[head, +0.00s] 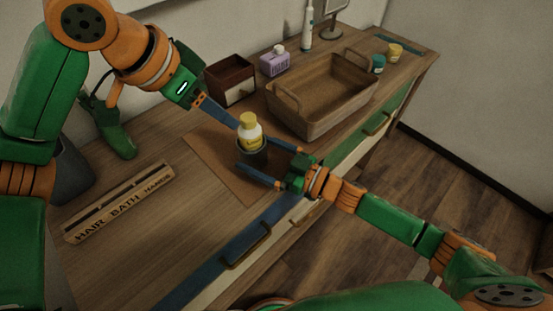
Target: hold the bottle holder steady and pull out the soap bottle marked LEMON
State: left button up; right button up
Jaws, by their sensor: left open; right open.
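A white soap bottle (250,131) with a yellow cap and yellow label stands upright in a dark bottle holder (247,158) on a brown mat. Its label is too small to read. My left gripper (235,126) is open, its blue fingers reaching down from the upper left to beside the bottle; I cannot tell whether they touch it. My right gripper (259,159) is open, with one blue finger behind the holder's right side and the other in front of it; contact is unclear. The holder's lower part is partly hidden by the fingers.
A tan basin (315,118) stands right of the holder. A lettered wooden rack (120,203) lies left on the counter. The brown mat (205,150) is bare left of the holder.

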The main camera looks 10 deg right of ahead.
jog(key=shift+w+a, duration=0.4)
jog(key=shift+a, duration=0.15)
jog(key=c, duration=1.3)
